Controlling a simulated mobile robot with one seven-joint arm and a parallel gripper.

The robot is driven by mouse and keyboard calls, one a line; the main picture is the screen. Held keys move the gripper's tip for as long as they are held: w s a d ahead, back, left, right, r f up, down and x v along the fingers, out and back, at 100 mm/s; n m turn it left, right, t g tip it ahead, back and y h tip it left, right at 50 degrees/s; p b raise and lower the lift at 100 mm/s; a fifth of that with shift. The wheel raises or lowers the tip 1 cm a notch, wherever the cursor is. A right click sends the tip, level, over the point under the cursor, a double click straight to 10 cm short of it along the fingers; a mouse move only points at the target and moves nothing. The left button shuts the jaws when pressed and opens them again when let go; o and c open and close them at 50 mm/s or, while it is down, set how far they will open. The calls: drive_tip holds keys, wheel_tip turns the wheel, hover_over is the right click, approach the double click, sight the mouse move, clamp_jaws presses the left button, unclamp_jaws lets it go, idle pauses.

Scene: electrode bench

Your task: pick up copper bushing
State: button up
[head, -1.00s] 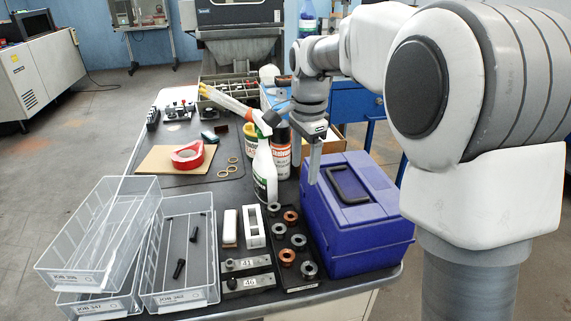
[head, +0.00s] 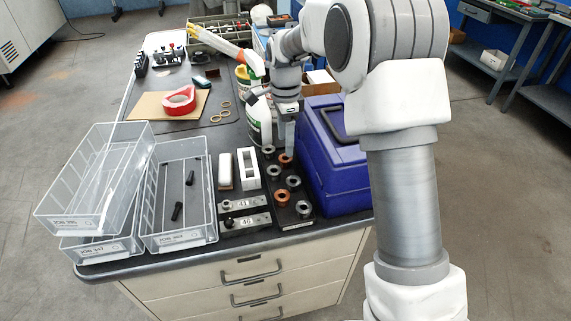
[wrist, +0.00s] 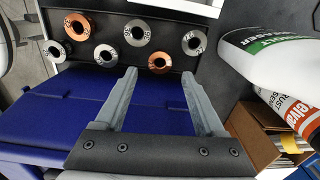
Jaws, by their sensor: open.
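A copper bushing (head: 286,160) sits near the far end of a black tray (head: 270,188); a second copper bushing (head: 282,198) sits nearer the front. Several grey steel bushings share the tray. My gripper (head: 289,150) is open and empty, pointing down at the tray's far end, close to the far copper bushing. In the wrist view, one copper bushing (wrist: 158,63) appears between my open fingertips (wrist: 159,74), seemingly beyond them; the other copper bushing (wrist: 77,25) is at upper left. The remaining height above the tray is hard to judge.
A blue toolbox (head: 330,165) stands right beside the tray. A white spray bottle (head: 260,122) stands just behind it. Numbered steel blocks (head: 245,221), white blocks (head: 248,168) and clear bins (head: 180,195) lie to the left.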

sight(285, 157)
wheel_tip(285, 157, down, 6)
drive_tip(key=shift+f+b, duration=0.25)
drive_tip(key=shift+b, duration=0.55)
drive_tip(key=shift+c, duration=0.3)
clamp_jaws()
